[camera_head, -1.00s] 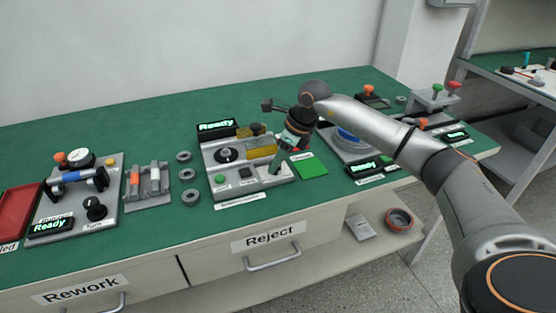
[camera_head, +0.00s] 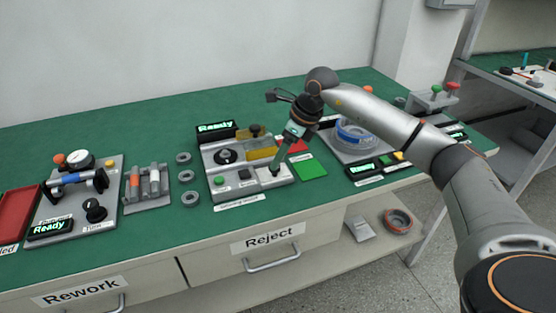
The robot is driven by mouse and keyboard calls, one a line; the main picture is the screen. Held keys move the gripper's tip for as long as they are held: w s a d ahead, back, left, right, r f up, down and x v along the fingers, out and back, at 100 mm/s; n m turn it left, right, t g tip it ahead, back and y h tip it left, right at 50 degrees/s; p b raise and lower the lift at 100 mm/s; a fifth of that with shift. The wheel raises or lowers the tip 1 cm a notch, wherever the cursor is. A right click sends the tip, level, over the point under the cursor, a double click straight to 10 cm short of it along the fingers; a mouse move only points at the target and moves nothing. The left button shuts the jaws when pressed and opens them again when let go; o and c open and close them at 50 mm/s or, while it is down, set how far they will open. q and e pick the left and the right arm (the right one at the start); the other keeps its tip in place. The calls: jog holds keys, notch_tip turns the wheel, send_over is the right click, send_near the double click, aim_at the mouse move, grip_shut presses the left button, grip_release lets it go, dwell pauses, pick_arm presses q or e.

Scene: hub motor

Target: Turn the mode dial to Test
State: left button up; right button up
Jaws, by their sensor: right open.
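A black round dial (camera_head: 228,156) with a pale mark sits on the grey middle station (camera_head: 208,168), below a display reading "Ready" (camera_head: 215,127). I cannot read the dial's position labels. A second black knob (camera_head: 96,210) stands on the left station, by a label that seems to read "Turn". My right gripper (camera_head: 275,168) points down over the right part of the middle station, to the right of the dial and apart from it. It is open, with nothing seen in it; its fingertips are small. My left gripper is not in view.
A yellow block (camera_head: 261,148), a green button (camera_head: 219,180) and a pale block (camera_head: 272,176) are on the middle station. Green (camera_head: 310,170) and red (camera_head: 296,146) pads lie to its right. A blue coil (camera_head: 356,136) stands farther right. Several grey rings (camera_head: 189,174) lie left.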

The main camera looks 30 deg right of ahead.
jog(key=v, duration=0.9)
jog(key=shift+p, duration=0.3)
jog(key=shift+r, duration=0.1)
